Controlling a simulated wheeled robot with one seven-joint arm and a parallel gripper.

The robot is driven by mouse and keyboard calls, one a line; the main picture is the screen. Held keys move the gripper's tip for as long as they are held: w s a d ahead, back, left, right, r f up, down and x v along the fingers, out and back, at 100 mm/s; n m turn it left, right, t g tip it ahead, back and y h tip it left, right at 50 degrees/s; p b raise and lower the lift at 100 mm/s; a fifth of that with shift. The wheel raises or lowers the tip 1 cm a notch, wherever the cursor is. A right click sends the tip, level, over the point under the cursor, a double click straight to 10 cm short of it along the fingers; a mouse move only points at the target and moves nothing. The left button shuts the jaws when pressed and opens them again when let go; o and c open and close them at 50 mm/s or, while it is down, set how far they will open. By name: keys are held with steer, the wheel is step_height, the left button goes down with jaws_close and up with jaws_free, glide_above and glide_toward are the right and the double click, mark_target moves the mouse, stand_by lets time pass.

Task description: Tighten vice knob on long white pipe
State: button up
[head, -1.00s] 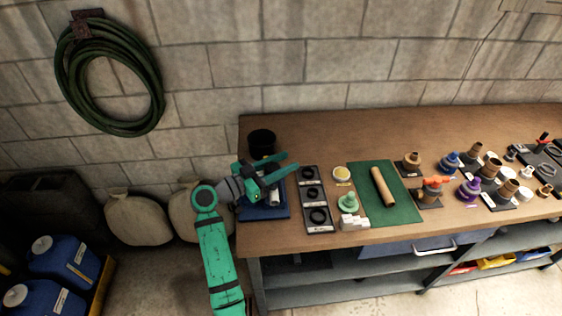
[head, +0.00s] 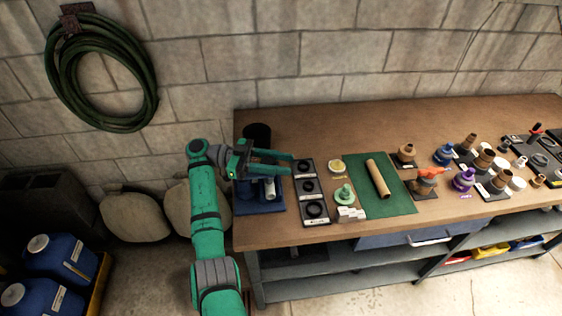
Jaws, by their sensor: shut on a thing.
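A blue vice (head: 247,199) stands at the left end of the wooden workbench. A short visible part of a white pipe (head: 270,188) stands up in it. The rest of the pipe and most of the vice are behind or under my gripper. My teal gripper (head: 289,162) is above the vice, its fingers pointing right. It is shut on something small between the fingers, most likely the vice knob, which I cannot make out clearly.
A black cup (head: 257,135) stands behind my gripper. A black tray of rings (head: 308,206) lies right of the vice. A tan pipe (head: 378,178) lies on a green mat (head: 393,203). Several fittings fill the right side; the back of the bench is clear.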

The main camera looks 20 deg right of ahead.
steer(key=shift+s+m+g, duration=0.15)
steer(key=shift+m+g, duration=0.15)
steer(key=shift+g, duration=0.1)
steer(key=o, duration=1.1)
steer(key=shift+c, duration=0.2)
